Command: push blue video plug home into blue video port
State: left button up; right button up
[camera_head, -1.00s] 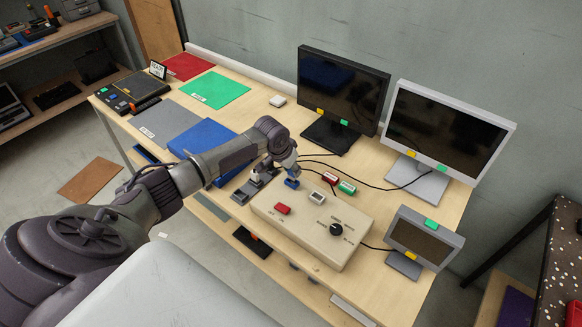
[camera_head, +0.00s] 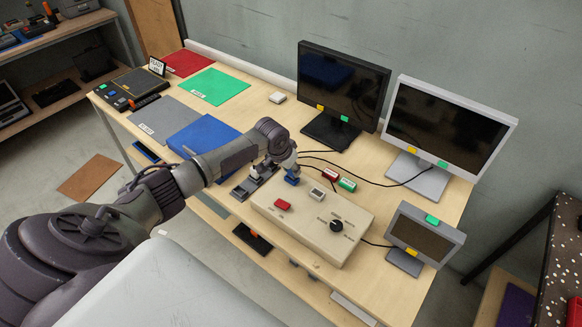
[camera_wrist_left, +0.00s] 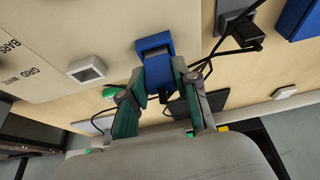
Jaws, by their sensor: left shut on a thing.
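The blue video port (camera_head: 291,181) is a blue socket housing on the left part of the beige box's top. It also shows in the left wrist view (camera_wrist_left: 154,43). In the left wrist view my left gripper (camera_wrist_left: 158,92) is shut on the blue video plug (camera_wrist_left: 158,74), with a green-lined finger on each side. The plug's front is up against the port opening and in line with it. I cannot tell how deep it sits. In the head view the gripper hides most of the plug. My right gripper is not in view.
The beige box (camera_head: 303,229) carries a red switch (camera_head: 283,204), a white port (camera_head: 317,193) and a dial (camera_head: 336,226). Red (camera_head: 330,175) and green (camera_head: 347,184) plugs lie behind it with black cables. A grey block (camera_head: 243,190) lies left of the box. Monitors stand behind and to the right.

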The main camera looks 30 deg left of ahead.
pick_arm(q)
jog(key=shift+f, duration=0.5)
jog(key=o, duration=1.1)
jog(key=shift+c, duration=0.2)
jog(key=v, duration=1.2)
